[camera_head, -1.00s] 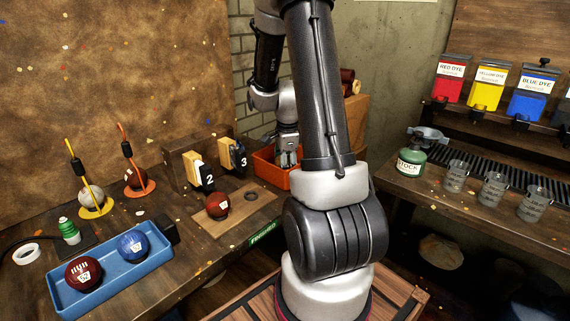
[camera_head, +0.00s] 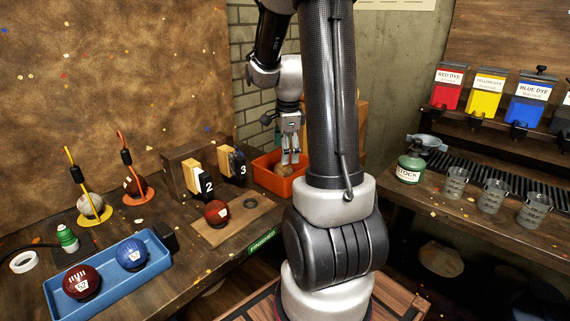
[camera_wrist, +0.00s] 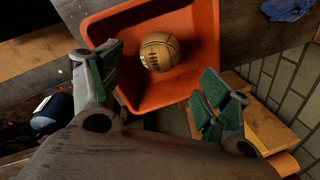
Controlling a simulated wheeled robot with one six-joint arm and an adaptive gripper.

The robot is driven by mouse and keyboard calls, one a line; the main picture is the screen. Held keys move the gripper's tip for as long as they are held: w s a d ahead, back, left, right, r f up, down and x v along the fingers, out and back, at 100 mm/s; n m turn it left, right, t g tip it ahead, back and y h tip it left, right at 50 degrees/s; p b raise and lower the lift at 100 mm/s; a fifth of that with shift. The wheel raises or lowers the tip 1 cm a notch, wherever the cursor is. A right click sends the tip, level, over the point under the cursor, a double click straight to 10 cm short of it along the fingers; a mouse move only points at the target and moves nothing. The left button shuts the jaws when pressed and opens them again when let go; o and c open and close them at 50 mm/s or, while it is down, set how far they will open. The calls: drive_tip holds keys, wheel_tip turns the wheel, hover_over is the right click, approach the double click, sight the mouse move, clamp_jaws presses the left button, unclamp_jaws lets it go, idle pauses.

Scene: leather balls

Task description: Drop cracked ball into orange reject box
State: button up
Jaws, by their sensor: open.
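The orange reject box (camera_head: 268,180) stands at the far end of the workbench, partly hidden behind my arm; it also shows in the wrist view (camera_wrist: 207,88). A tan ball with a dark cracked or stitched mark (camera_wrist: 159,51) lies inside it, and its top shows in the head view (camera_head: 285,170). My gripper (camera_head: 290,160) is above the box. In the wrist view its green-padded fingers (camera_wrist: 155,92) are spread wide with nothing between them, apart from the ball.
A blue tray (camera_head: 150,268) holds a dark red ball (camera_head: 81,282) and a blue ball (camera_head: 131,252). A red ball (camera_head: 216,212) sits on a wooden board (camera_head: 240,223). Two more balls rest on yellow and orange stands. A shelf with dye containers (camera_head: 489,88) is at right.

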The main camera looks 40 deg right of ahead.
sight(285, 169)
drive_tip(key=s+a+r+n+t, duration=0.1)
drive_tip(key=s+a+r+n, duration=0.4)
drive_tip(key=a+r+n, duration=0.4)
drive_tip(key=s+a+r+n, duration=0.2)
drive_tip(key=s+a+n, duration=0.1)
drive_tip(key=s+n, duration=0.3)
drive_tip(key=s+a+r+n+t, duration=0.1)
drive_tip(key=s+a+r+n, duration=0.1)
drive_tip(key=s+a+n, duration=0.2)
drive_tip(key=s+n, duration=0.2)
drive_tip(key=n, duration=0.2)
drive_tip(key=shift+s+r+y, duration=0.15)
drive_tip(key=shift+s+y, duration=0.1)
drive_tip(key=shift+y, duration=0.15)
